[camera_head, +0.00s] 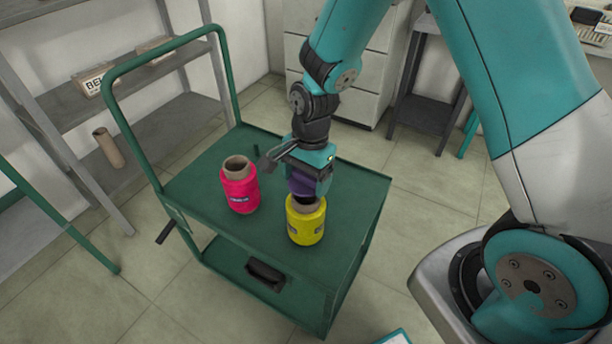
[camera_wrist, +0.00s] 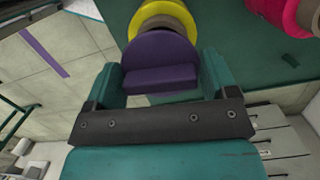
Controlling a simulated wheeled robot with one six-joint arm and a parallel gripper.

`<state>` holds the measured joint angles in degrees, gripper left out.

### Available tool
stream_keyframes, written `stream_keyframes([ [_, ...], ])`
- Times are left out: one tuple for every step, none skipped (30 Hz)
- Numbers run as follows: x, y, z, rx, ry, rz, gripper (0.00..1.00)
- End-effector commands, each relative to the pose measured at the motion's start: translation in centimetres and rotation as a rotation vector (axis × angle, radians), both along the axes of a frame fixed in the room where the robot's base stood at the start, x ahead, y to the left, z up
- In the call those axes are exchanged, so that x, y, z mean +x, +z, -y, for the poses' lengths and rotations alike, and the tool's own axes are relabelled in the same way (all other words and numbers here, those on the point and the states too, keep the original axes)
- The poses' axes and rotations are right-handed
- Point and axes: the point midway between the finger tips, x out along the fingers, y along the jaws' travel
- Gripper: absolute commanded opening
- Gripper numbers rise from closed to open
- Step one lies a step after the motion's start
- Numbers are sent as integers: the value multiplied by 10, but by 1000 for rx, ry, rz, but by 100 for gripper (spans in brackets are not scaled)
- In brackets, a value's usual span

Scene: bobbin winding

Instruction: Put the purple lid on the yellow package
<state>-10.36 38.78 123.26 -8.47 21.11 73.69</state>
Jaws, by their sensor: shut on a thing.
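The yellow package (camera_head: 306,224) is a spool-shaped bobbin standing upright on the green cart, with an open dark hole at its top. The purple lid (camera_head: 302,184) is held by my gripper (camera_head: 307,178) just above the yellow package, a little to its upper left. In the wrist view, the purple lid (camera_wrist: 160,62) is a disc with a raised grip bar between the two teal fingers of my gripper (camera_wrist: 160,82). The yellow package (camera_wrist: 165,14) shows just beyond the lid, partly hidden by it. I cannot tell whether lid and package touch.
A pink bobbin (camera_head: 240,188) stands upright on the green cart (camera_head: 213,160), left of the yellow one. The cart has a tall green handle on its left. Grey shelves (camera_head: 75,107) with boxes stand at the left, white drawers (camera_head: 352,75) behind. The cart top's right side is clear.

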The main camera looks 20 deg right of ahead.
Motion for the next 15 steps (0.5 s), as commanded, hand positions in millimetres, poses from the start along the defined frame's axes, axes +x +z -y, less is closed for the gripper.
stream_keyframes([
  [0, -3, 0, 0, 0, -1, 57],
  [0, -5, 0, 0, 0, -1, 57],
  [0, -7, 0, 0, 0, -1, 57],
  [0, -8, 0, 0, 0, -1, 57],
  [0, -9, 0, 0, 0, -1, 57],
  [0, -11, 0, 0, 0, -1, 57],
  [0, -12, 0, 0, 0, -1, 57],
  [0, -13, 0, 0, 0, -1, 57],
  [0, -15, 0, 0, 0, -1, 57],
  [0, -16, 1, 0, 0, -1, 57],
  [0, -17, 1, 0, 0, -1, 57],
  [0, -19, 1, 0, 0, -1, 57],
  [0, -20, 1, 0, 0, 0, 57],
  [0, -21, 1, 0, 0, 0, 57],
  [0, -23, 1, 0, 0, 0, 57],
])
